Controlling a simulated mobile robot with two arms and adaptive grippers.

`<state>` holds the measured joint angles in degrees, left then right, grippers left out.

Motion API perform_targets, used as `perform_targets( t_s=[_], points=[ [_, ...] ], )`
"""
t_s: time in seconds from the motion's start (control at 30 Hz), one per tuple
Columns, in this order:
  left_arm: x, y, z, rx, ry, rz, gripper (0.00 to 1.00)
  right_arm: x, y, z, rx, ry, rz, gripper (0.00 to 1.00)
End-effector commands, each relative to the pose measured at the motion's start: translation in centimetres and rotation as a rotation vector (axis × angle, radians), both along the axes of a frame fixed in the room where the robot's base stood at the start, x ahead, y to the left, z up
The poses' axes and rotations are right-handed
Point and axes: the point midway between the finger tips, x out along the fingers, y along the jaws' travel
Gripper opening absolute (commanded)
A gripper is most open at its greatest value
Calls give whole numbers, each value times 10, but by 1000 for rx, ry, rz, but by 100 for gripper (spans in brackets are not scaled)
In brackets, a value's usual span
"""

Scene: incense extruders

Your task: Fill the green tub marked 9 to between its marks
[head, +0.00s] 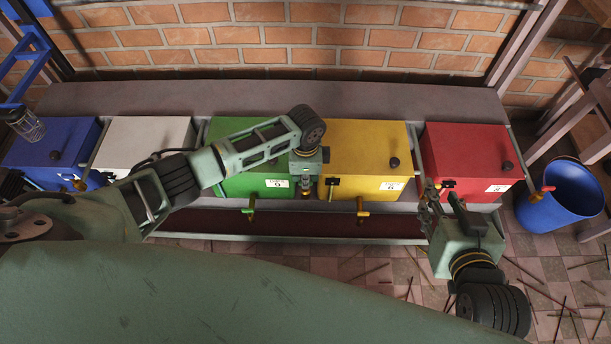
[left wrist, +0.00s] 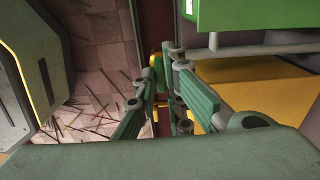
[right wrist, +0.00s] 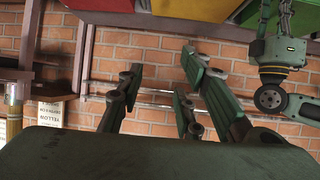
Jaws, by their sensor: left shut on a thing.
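The green tub (head: 236,182) stands between the white and yellow tubs, with a white label (head: 277,184) reading 9. My left arm crosses over it and its inside is hidden. A yellow-green tap (head: 250,209) sticks out below its front. My left gripper (head: 306,188) points down at the seam between green and yellow tubs; in the left wrist view (left wrist: 157,80) its fingers are nearly together, with a yellow-green tap (left wrist: 157,63) at or just beyond the tips. The held thing is not clear. My right gripper (head: 428,195) is open and empty before the red tub.
The blue (head: 45,145), white (head: 145,135), yellow (head: 360,145) and red (head: 465,145) tubs share the shelf (head: 370,98). A dark red trough (head: 290,224) runs below the taps. A blue bucket (head: 560,205) stands at right. Thin sticks litter the floor. A brick wall is behind.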

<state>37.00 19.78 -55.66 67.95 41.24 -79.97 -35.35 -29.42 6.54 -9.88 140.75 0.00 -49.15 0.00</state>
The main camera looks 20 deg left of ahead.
Motion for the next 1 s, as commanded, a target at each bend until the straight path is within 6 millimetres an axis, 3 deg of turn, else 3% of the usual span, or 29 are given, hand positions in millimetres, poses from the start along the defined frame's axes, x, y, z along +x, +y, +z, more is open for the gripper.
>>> perform_targets(
  t_s=[0.23, 0.67, 0.7, 0.8, 0.9, 1.0],
  points=[
    [0, 0, 0, 1, 1, -38, 0, -11, -5, -13, -19, 80, -5, 33],
    [0, -1, 0, 0, 1, -46, 0, -13, -6, -16, -22, 93, -7, 33],
    [0, -1, 0, 0, 1, -46, 12, -13, -6, -16, -22, 93, -7, 33],
    [0, -1, 0, 0, 1, -45, 21, -13, -6, -16, -22, 93, -8, 33],
    [0, -1, 0, 0, 1, -44, 28, -13, -6, -16, -22, 93, -8, 33],
    [0, 0, 0, 0, 1, -44, 28, -13, -6, -16, -22, 92, -8, 33]
  ],
)
